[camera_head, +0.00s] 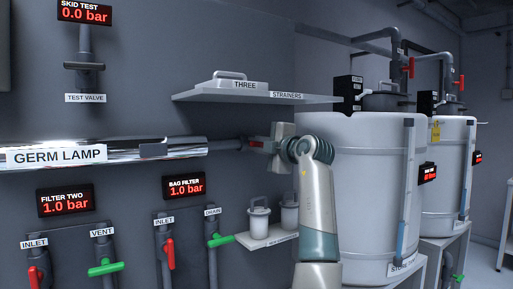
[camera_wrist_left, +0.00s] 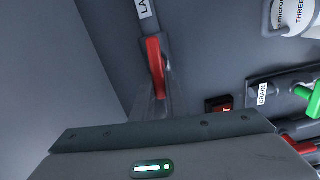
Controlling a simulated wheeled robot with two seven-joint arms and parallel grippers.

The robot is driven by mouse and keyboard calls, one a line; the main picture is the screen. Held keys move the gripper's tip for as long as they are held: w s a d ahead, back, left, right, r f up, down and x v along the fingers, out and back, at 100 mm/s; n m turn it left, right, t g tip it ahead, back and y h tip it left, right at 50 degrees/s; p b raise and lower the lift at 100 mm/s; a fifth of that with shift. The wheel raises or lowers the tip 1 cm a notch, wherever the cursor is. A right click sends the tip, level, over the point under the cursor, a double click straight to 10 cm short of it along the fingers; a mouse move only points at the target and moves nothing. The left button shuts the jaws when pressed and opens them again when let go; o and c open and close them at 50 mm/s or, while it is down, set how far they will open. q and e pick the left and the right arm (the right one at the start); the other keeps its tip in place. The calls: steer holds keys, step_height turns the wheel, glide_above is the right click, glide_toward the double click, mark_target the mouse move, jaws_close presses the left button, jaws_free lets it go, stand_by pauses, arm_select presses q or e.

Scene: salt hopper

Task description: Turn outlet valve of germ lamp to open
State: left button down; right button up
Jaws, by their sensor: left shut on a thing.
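The germ lamp (camera_head: 110,153) is a shiny horizontal tube on the wall at the left of the head view. A dark pipe runs from its right end to an outlet valve with a red handle (camera_head: 255,144). My left gripper (camera_head: 268,143) is at this handle and shut on it; the fingertips are mostly hidden in the head view. The red handle (camera_wrist_left: 155,66) also shows in the left wrist view, just beyond the gripper body. How far the handle is turned I cannot tell. My right gripper is not in view.
A strainer shelf (camera_head: 255,96) juts out above the valve. A large pale tank (camera_head: 360,190) stands close to the right of my arm. Below are the bag filter's red inlet handle (camera_head: 170,253), green drain handle (camera_head: 221,240) and a small shelf (camera_head: 262,240) with canisters.

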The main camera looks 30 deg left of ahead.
arm_select(q)
steer(key=shift+f+n, duration=0.15)
steer(key=shift+n, duration=0.35)
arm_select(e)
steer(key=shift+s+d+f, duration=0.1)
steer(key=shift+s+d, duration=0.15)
arm_select(q)
steer(key=c, duration=1.8)
jaws_free()
steer(key=shift+o, duration=0.2)
steer(key=shift+d, duration=0.1)
